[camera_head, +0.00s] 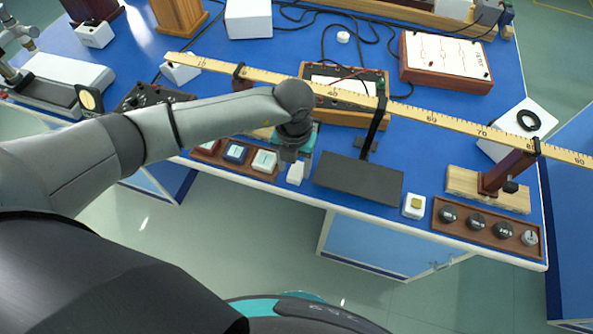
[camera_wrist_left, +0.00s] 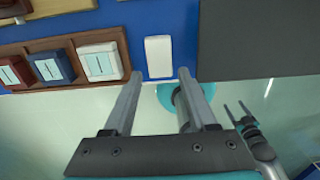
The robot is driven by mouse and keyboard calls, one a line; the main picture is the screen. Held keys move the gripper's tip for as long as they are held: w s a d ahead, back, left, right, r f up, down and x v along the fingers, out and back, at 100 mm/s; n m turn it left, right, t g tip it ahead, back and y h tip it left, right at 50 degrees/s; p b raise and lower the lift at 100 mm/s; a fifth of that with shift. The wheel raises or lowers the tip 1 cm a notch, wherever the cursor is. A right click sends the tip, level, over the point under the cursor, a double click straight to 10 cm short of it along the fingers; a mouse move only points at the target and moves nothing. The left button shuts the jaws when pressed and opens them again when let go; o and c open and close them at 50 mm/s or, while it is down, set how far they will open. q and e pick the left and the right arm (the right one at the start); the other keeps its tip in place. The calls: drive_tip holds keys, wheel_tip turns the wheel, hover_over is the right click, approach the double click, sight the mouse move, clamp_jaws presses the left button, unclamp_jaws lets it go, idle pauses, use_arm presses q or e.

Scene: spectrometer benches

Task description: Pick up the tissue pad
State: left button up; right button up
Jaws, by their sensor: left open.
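The tissue pad appears to be the small plain white block (camera_head: 295,174) at the front edge of the blue bench, between a wooden tray and a dark grey plate. It also shows in the left wrist view as an uncovered white rectangle (camera_wrist_left: 158,56). My left gripper (camera_wrist_left: 159,77) is open and empty, its two fingers apart on either side of the pad's line, with the tips short of it in the picture. In the head view my left wrist hangs over the pad's far side. My right gripper (camera_wrist_left: 236,108) shows low at the right of the wrist view, its thin fingers apart.
The wooden tray (camera_wrist_left: 50,45) with labelled blocks lies left of the pad. The dark plate (camera_head: 358,179) lies close on its right. A long yellow ruler (camera_head: 400,113) spans the bench behind. A white block with a yellow top (camera_head: 414,206) stands further right.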

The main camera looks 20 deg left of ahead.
sight(297, 172)
use_arm(q)
drive_tip(key=shift+f, duration=1.4)
drive_tip(key=shift+c, duration=0.4)
clamp_jaws()
